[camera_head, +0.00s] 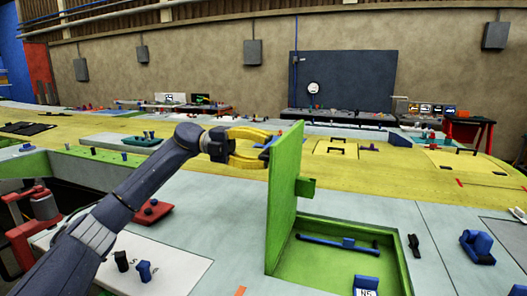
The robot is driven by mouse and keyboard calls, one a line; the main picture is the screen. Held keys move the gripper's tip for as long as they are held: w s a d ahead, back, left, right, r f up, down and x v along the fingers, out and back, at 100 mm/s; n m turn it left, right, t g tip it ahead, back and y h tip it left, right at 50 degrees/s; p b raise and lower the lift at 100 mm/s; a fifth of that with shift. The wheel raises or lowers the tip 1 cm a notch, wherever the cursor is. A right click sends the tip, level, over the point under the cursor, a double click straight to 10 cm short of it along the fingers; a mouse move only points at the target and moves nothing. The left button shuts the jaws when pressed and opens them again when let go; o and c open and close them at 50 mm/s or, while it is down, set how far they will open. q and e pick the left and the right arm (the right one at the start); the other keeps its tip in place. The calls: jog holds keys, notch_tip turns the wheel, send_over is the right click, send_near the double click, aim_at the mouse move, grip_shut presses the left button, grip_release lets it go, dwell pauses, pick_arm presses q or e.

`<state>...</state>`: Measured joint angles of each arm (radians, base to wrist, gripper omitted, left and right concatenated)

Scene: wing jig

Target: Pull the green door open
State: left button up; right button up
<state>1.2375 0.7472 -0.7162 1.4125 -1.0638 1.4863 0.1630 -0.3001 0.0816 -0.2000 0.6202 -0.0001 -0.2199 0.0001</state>
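The green door (284,205) stands nearly upright at the left side of a green-framed recess (404,262), so the recess is uncovered. A small green block (305,187) sticks out from its right face. My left gripper (266,152) is at the upper left edge of the door, with its yellow fingers spread apart. A small blue piece (270,142) shows between the fingertips, against the door. I cannot tell whether the fingers touch it or the door. My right gripper is not in view.
A blue bar (325,243) lies in the recess, and a blue block (366,284) is at its front. A blue clamp (477,246) and a black part (414,246) lie to the right. A red stand (38,220) is at the left. The yellow surface (400,180) behind the door is mostly clear.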

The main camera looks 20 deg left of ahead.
pick_arm(q)
jog(key=a, duration=1.2)
jog(key=shift+w+r, duration=0.2)
jog(key=shift+w, duration=0.1)
